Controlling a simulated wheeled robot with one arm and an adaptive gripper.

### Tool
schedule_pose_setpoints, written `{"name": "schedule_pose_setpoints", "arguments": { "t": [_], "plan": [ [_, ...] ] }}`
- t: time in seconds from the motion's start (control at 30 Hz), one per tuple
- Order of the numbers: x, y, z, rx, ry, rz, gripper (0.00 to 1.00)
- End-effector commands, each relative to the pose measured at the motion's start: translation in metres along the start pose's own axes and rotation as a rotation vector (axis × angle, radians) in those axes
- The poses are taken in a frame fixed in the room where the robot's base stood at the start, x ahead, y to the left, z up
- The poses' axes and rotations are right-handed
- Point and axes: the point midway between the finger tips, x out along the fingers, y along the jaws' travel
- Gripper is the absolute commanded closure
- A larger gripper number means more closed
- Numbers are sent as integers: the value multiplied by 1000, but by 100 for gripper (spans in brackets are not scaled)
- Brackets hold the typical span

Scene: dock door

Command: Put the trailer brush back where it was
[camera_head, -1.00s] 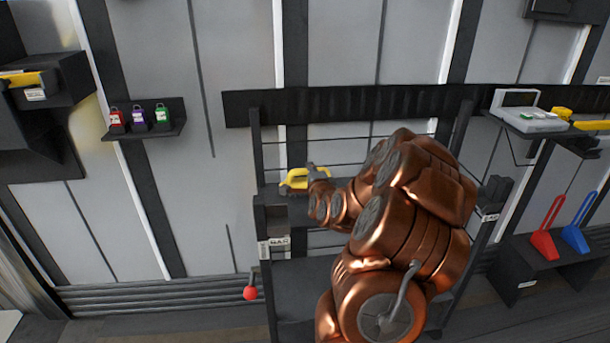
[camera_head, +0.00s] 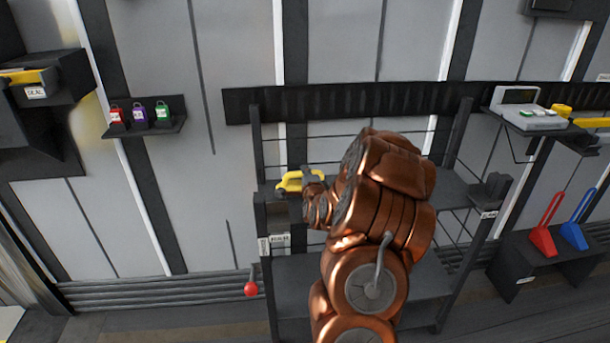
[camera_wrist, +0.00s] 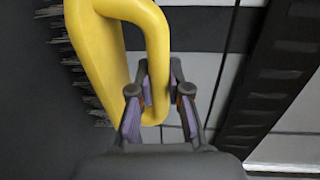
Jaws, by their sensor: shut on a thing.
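The trailer brush is yellow with a looped handle and dark bristles. In the wrist view the brush (camera_wrist: 92,50) fills the upper left, its bristles facing left. My gripper (camera_wrist: 160,100) is shut on the lower part of the yellow handle loop. In the head view the brush (camera_head: 291,181) is at the left end of the dark rack (camera_head: 262,215), at about the height of its upper shelf. My gripper (camera_head: 309,177) reaches it from the right. I cannot tell whether the brush touches the shelf. My arm hides the middle of the rack.
A small wall shelf (camera_head: 152,131) holds red, purple and green padlocks. A red ball-ended lever (camera_head: 251,289) sticks out at the rack's lower left. At right, a bench (camera_head: 545,268) bears a red scoop (camera_head: 545,240) and a blue scoop (camera_head: 574,236). A grey device (camera_head: 527,117) stands on a shelf above.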

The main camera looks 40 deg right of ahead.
Motion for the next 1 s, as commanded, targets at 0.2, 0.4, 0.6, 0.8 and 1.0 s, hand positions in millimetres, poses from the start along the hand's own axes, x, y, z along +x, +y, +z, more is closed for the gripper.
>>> {"name": "schedule_pose_setpoints", "arguments": {
  "t": [0.2, 0.4, 0.6, 0.8, 1.0],
  "plan": [
    [0, 3, 0, 1, 0, 0, 79],
    [0, 3, 0, 0, 0, 1, 58],
    [0, 3, 0, 0, 0, 1, 58],
    [0, -2, 0, -1, 0, 1, 58],
    [-17, 1, 3, 4, 5, 2, 58]
  ]
}}
